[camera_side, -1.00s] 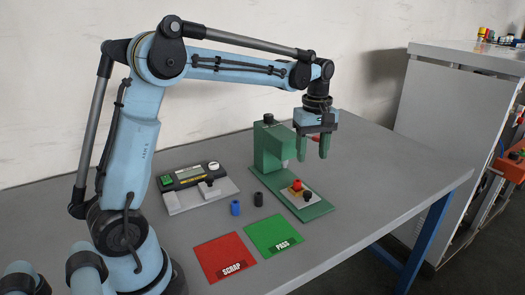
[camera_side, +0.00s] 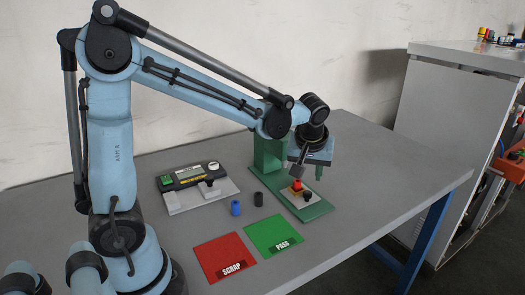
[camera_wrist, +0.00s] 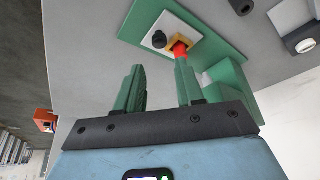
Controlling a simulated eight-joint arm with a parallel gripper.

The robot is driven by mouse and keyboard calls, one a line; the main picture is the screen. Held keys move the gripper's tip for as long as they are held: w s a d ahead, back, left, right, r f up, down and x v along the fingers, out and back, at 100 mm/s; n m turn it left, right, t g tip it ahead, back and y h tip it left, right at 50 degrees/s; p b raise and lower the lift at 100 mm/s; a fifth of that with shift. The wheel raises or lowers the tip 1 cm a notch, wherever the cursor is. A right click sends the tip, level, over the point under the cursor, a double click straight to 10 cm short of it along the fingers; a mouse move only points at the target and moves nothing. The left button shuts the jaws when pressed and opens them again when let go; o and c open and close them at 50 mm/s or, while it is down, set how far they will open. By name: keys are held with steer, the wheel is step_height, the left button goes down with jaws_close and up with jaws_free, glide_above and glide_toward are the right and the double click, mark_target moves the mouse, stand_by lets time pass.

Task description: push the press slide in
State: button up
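The green press (camera_side: 268,152) stands on a green base plate (camera_side: 322,208). Its slide, a white plate (camera_side: 299,200) with a black knob (camera_side: 307,195), sits out at the front of the base. A red part (camera_side: 297,184) stands in an orange nest on the slide. The wrist view also shows the slide (camera_wrist: 172,22), the knob (camera_wrist: 158,39) and the red part (camera_wrist: 180,50). My gripper (camera_wrist: 160,80) is open, with its green fingers apart and nothing between them. It hangs above the slide; the right finger in the wrist view is near the red part. My arm partly hides the press column.
A grey gauge unit (camera_side: 193,179) stands left of the press. A blue cylinder (camera_side: 235,208) and a black cylinder (camera_side: 258,199) stand between them. A red SCRAP mat (camera_side: 222,255) and a green PASS mat (camera_side: 272,234) lie in front. The table's right side is clear.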

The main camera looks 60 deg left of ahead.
mark_target(307, 193)
steer(key=x, duration=0.9)
steer(key=shift+w+a+f, duration=0.1)
steer(key=shift+f, duration=0.1)
steer(key=shift+c, duration=0.3)
jaws_close()
